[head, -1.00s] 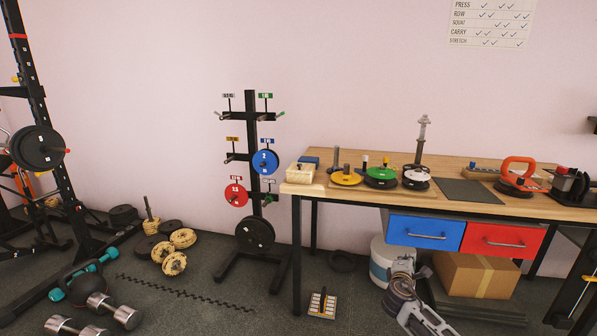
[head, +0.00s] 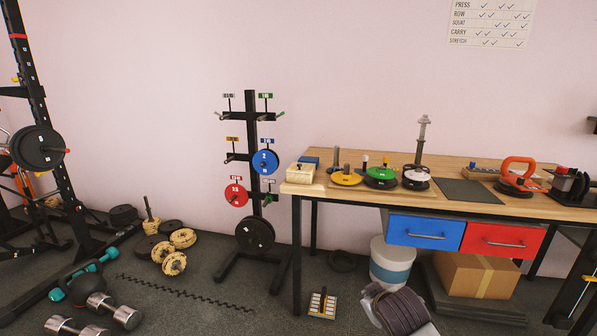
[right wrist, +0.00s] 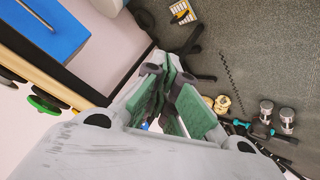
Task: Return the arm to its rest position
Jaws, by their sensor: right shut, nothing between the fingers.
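My right arm (head: 400,312) shows at the bottom of the head view, low in front of the bench and below the drawers. Its fingers are hard to make out there. In the right wrist view my right gripper (right wrist: 176,92) has green-padded fingers brought together, with nothing held between them. It is apart from the bench and everything on it. My left gripper is in neither current view.
The wooden bench (head: 318,188) carries yellow, green and white-topped plates and an orange-handled tool (head: 517,174). Below are blue (head: 425,232) and red (head: 502,240) drawers, a bucket (head: 391,262) and a carton (head: 474,276). A plate rack (head: 251,142) stands left.

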